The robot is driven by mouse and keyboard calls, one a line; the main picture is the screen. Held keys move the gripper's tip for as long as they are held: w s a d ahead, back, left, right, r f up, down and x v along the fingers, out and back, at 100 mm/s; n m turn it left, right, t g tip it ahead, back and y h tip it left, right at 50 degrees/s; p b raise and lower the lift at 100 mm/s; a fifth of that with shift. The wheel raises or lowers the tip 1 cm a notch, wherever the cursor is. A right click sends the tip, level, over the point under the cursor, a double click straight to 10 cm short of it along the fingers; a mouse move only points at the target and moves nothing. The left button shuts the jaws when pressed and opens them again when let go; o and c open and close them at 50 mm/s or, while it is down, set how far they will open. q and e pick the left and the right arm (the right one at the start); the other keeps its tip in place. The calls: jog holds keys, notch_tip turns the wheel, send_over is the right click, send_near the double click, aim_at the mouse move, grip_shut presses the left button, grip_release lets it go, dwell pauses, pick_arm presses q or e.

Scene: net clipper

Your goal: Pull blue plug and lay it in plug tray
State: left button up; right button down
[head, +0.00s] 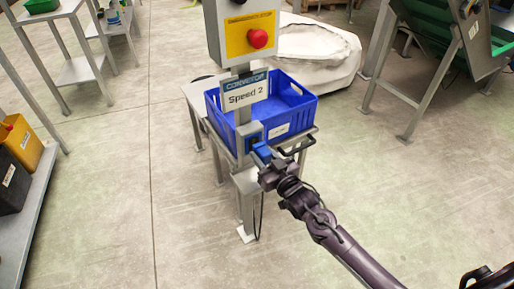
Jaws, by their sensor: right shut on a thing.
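The blue plug (262,151) is at the socket (252,143) on the front of the metal post, below the "Speed 2" sign. My right gripper (267,162) is shut on the plug from the front right. I cannot tell whether the plug is fully seated or partly out. A dark cable (262,215) hangs down beside the post. A blue crate (304,117) with a white label stands on a small metal table behind the post; it may be the plug tray. Its inside looks empty where it shows. My left gripper is not in view.
A control box with a red button (258,38) tops the post. The "Speed 2" sign (244,95) hangs in front of the crate. A shelf with a yellow bin (22,142) stands at left, a conveyor frame (432,70) at right. The floor between is clear.

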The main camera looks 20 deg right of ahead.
aim_at(267, 160)
jog(key=shift+p+v, duration=1)
jog(key=shift+v, duration=0.75)
jog(key=shift+w, duration=0.15)
jog(key=shift+w+a, duration=0.2)
jog(key=shift+w, duration=0.35)
notch_tip(267, 160, down, 10)
jog(key=b, duration=0.7)
jog(key=shift+r, duration=0.1)
jog(key=shift+w, duration=0.15)
dwell(0.3)
